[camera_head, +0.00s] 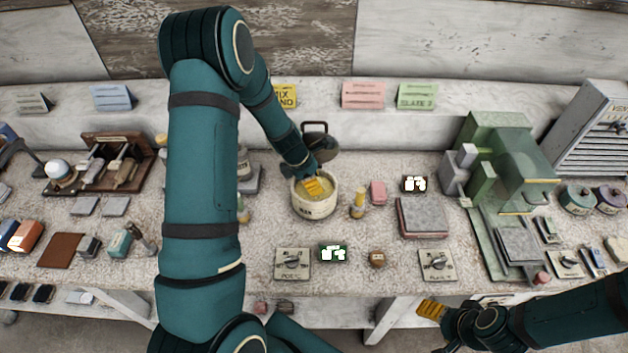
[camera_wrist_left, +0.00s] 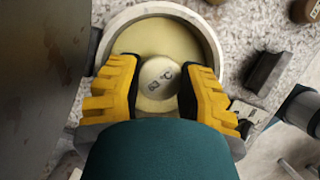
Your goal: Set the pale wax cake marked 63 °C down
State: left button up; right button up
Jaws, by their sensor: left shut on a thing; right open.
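The pale wax cake (camera_wrist_left: 158,76) is a round disc with "63 °C" on its top, seen in the left wrist view between yellow fingers. My left gripper (camera_head: 317,188) is shut on it, and the fingers also show in the left wrist view (camera_wrist_left: 160,90). Cake and fingertips are over or inside the mouth of a white pot (camera_head: 316,208) holding pale yellow material; its rim shows in the left wrist view (camera_wrist_left: 204,28). I cannot tell whether the cake touches the contents. In the head view the gripper hides the cake. My right gripper (camera_head: 431,311) is open and empty at the bench's front edge.
A small yellow-topped bottle (camera_head: 358,204) and a pink block (camera_head: 378,192) stand right of the pot. Dials (camera_head: 292,263) and a green-framed display (camera_head: 333,254) lie in front. A stone slab (camera_head: 422,217) and a green machine (camera_head: 510,165) stand further right. Speckled bench shows between them.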

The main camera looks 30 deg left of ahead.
pick_arm(q)
jog(key=shift+f+b, duration=0.6)
jog(key=shift+f, duration=0.3)
jog(key=o, duration=0.9)
jog(key=shift+o, duration=0.2)
jog(key=shift+r, duration=0.1)
jog(key=shift+r, duration=0.1)
jog(key=shift+r+p, duration=1.95)
jog(key=shift+f, duration=0.1)
